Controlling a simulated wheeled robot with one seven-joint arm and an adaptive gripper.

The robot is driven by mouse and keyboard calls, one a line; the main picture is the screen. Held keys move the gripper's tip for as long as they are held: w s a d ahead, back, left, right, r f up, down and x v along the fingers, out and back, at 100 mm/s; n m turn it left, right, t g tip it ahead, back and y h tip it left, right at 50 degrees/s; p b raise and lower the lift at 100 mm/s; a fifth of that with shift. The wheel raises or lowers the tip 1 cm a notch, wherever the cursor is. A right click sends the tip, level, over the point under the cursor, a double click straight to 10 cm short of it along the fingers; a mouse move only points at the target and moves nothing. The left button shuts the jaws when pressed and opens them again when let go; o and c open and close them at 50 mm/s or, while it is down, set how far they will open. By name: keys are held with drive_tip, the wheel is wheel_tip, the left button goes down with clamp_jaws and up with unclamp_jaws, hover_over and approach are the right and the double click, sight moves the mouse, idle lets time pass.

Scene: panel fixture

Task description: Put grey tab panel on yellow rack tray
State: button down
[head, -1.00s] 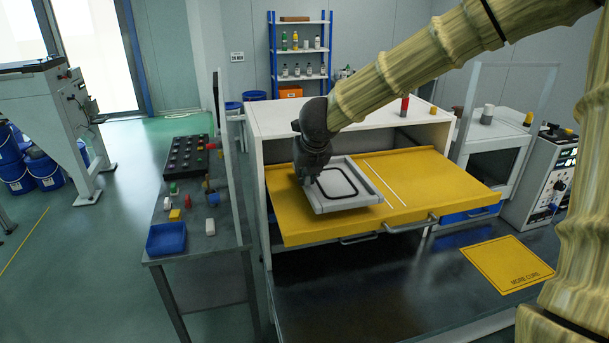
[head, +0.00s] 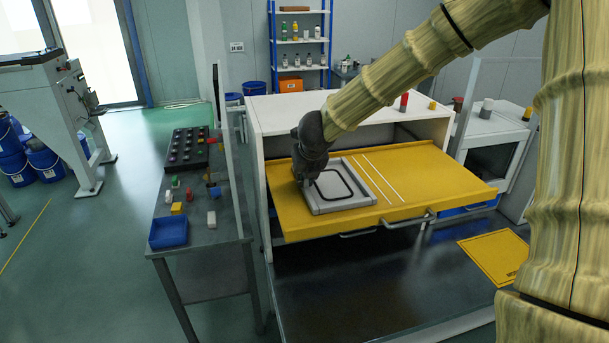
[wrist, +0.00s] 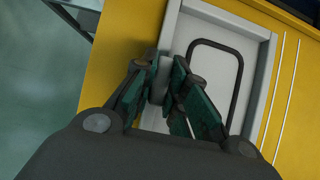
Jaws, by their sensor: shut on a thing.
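The grey tab panel (head: 333,191) is a light grey square with a raised rim and a black rounded outline on its face. It lies flat over the left part of the yellow rack tray (head: 440,180), which is pulled out of a white cabinet. Whether the panel touches the tray is hard to tell. My gripper (head: 305,187) is at the panel's left edge. In the wrist view my gripper (wrist: 165,85) is shut on the left rim of the panel (wrist: 255,55), with the fingers hiding part of that rim.
The white cabinet (head: 270,115) stands behind and above the tray. Two white lines mark the tray right of the panel, with clear yellow surface beyond. A side table with a blue bin (head: 168,232) stands left. A yellow mat (head: 495,255) lies at the right.

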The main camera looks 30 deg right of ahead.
drive_tip(key=shift+f, duration=0.1)
drive_tip(key=c, duration=1.4)
unclamp_jaws()
drive_tip(key=shift+c, duration=0.2)
drive_tip(key=b+v, duration=0.2)
drive_tip(key=v, duration=1)
